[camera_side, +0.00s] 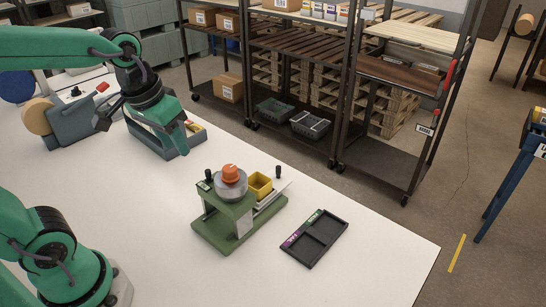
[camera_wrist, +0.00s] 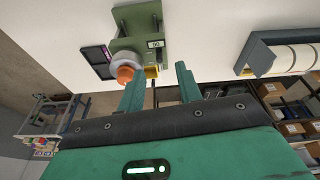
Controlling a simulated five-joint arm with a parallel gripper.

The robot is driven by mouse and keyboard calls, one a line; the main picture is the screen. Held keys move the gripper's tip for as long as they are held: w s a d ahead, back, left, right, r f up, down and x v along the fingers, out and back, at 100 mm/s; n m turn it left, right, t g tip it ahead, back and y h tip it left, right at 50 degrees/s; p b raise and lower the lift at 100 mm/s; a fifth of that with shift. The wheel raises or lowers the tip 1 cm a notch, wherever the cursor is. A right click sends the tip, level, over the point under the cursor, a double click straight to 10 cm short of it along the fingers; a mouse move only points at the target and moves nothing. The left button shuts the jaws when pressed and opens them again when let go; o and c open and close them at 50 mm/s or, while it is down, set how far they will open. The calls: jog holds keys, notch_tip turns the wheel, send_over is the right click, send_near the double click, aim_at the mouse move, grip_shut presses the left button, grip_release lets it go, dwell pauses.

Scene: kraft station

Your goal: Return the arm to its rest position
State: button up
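My gripper hangs from my green arm at the upper left of the side view, high over the white table. In the wrist view its two green fingers (camera_wrist: 158,76) are well apart with nothing between them. The gripper is to the left of and behind a green fixture (camera_side: 226,226), clear of it. The fixture carries a grey round part with an orange knob (camera_side: 230,171) on top and shows in the wrist view too (camera_wrist: 147,22). The side view does not show the fingers clearly.
A black two-compartment tray (camera_side: 314,238) lies right of the fixture. A yellow bin (camera_side: 260,185) stands by the fixture. A grey holder with pale rolls (camera_wrist: 262,58) shows in the wrist view. Dark shelving (camera_side: 300,45) stands behind the table (camera_side: 370,270). The table's front is clear.

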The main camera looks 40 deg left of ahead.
jog(key=shift+s+a+r+m+t, duration=0.1)
jog(key=shift+s+m+t, duration=0.25)
jog(key=shift+s+t, duration=0.6)
jog(key=shift+s+a+m+t, duration=0.1)
jog(key=shift+s+m+t, duration=0.25)
jog(key=shift+s, duration=1.1)
